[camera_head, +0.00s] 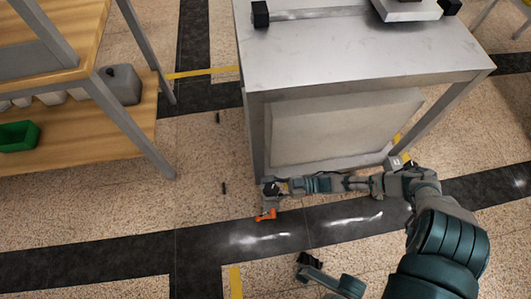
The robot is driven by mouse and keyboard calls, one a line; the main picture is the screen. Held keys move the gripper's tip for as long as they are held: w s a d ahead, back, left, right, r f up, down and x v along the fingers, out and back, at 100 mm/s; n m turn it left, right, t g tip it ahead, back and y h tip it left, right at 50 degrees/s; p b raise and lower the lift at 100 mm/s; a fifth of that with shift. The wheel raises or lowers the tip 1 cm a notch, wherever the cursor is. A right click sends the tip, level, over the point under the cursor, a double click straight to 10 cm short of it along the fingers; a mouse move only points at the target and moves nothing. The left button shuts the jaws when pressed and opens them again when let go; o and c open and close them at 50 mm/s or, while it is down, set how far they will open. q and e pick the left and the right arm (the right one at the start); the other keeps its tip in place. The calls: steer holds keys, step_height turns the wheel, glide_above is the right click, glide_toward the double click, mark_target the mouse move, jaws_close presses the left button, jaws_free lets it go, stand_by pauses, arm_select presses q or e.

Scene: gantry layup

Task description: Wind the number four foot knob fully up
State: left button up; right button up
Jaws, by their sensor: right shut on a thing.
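The grey gantry table (360,68) stands ahead, and its near left leg comes down to the floor beside my right gripper. My right gripper (270,191) is at the foot of that leg, with its arm reaching in low from the right along the table's front. It is shut on the foot knob, which is mostly hidden by the gripper. An orange part (265,215) shows just below the gripper, close to the floor. No number can be read on the foot.
A wooden shelf unit (120,118) stands at the left, with a green bin (18,136) and a grey canister (120,84) on its lower board. Two small dark items (224,188) lie on the floor between shelf and table. The floor in front is mostly clear.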

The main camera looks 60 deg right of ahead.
steer(key=shift+d+f+n+g+y, duration=0.1)
steer(key=shift+n+g+y, duration=0.7)
steer(key=shift+y, duration=0.2)
steer(key=o, duration=1.2)
steer(key=v, duration=1.2)
steer(key=shift+w, duration=0.15)
